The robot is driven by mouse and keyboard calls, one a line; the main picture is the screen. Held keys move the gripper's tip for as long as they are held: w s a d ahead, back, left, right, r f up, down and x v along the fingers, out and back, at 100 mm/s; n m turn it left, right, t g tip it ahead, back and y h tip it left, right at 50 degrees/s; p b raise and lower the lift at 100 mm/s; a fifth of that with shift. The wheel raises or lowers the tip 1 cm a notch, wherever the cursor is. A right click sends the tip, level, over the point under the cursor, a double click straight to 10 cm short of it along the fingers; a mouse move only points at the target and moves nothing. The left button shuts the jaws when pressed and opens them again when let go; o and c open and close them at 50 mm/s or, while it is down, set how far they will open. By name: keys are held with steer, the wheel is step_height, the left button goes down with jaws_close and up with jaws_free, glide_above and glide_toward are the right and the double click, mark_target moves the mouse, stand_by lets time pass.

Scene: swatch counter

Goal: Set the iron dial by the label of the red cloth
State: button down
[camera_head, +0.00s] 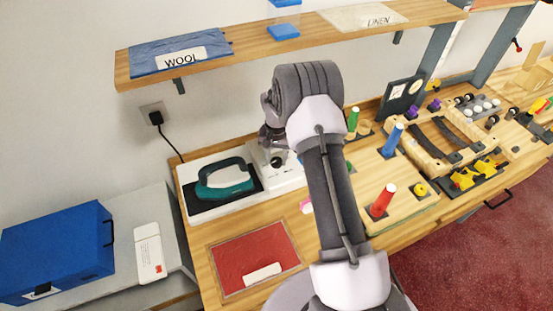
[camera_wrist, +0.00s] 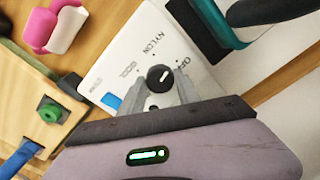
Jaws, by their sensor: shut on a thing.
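The black dial (camera_wrist: 158,77) sits on a white panel (camera_wrist: 125,52) in the wrist view. Its white pointer mark leans to the upper right. Printed words NYLON, OFF and one like WOOL surround it; my fingers may hide others. My gripper (camera_wrist: 161,90) is shut on the dial. The teal iron (camera_head: 224,184) rests left of the panel in the head view. The red cloth (camera_head: 240,252) lies flat on the front left of the counter. Its white label (camera_head: 262,273) shows no readable word from here.
On the shelf (camera_head: 240,51) lie a blue cloth (camera_head: 150,55) labelled WOOL and a white cloth (camera_head: 345,17) labelled LINEN. A blue box (camera_head: 55,255) stands on the lower left surface. Coloured pegs, including a red one (camera_head: 383,200), and several small parts crowd the counter to the right.

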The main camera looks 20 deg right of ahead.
steer(key=n+b, duration=0.1)
steer(key=n, duration=0.4)
steer(key=shift+n, duration=0.3)
steer(key=n, duration=0.5)
steer(key=shift+w+r, duration=0.1)
steer(key=n, duration=0.5)
steer(key=shift+n, duration=0.4)
steer(key=shift+n+p, duration=0.45)
steer(key=shift+n, duration=1.85)
steer(key=c, duration=0.9)
jaws_free()
